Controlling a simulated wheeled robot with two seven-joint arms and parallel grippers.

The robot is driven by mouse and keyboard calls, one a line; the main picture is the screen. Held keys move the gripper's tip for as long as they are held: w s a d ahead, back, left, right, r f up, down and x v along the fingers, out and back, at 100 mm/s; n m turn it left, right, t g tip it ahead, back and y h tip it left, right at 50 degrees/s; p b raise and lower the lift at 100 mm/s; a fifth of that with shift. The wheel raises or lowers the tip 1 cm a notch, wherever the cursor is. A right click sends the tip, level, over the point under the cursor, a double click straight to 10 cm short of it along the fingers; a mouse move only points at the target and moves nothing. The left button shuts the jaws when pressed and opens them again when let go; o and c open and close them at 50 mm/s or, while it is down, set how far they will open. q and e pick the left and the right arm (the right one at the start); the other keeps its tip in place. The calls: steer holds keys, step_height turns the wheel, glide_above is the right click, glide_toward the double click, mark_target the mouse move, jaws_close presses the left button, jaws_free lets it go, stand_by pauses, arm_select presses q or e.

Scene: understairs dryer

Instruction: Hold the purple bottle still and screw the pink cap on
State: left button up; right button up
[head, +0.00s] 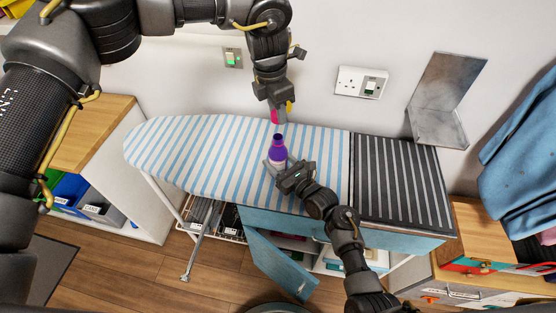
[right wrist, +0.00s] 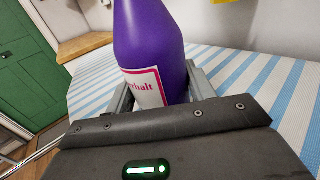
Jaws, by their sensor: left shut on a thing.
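The purple bottle (head: 277,152) stands upright on the striped ironing board, with its open neck at the top. It fills the middle of the right wrist view (right wrist: 150,35), with a white and pink label. My right gripper (head: 278,166) is low on the bottle, with a finger close against each side, and appears shut on it. The pink cap (head: 275,117) is held by my left gripper (head: 277,111), which is shut on it from above. The cap is a little above the bottle neck, apart from it. The finger contacts on the bottle are partly hidden.
The blue-and-white ironing board (head: 180,145) is clear left of the bottle. A blue cabinet door (head: 280,265) hangs open below. Wall sockets (head: 362,82) are behind.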

mark_target(278, 137)
steer(key=c, duration=0.9)
arm_select(q)
steer(key=shift+f, duration=2.5)
arm_select(e)
steer(key=shift+o, duration=0.2)
arm_select(q)
steer(key=shift+f, duration=0.1)
steer(key=shift+f, duration=0.8)
steer(key=shift+f, duration=0.55)
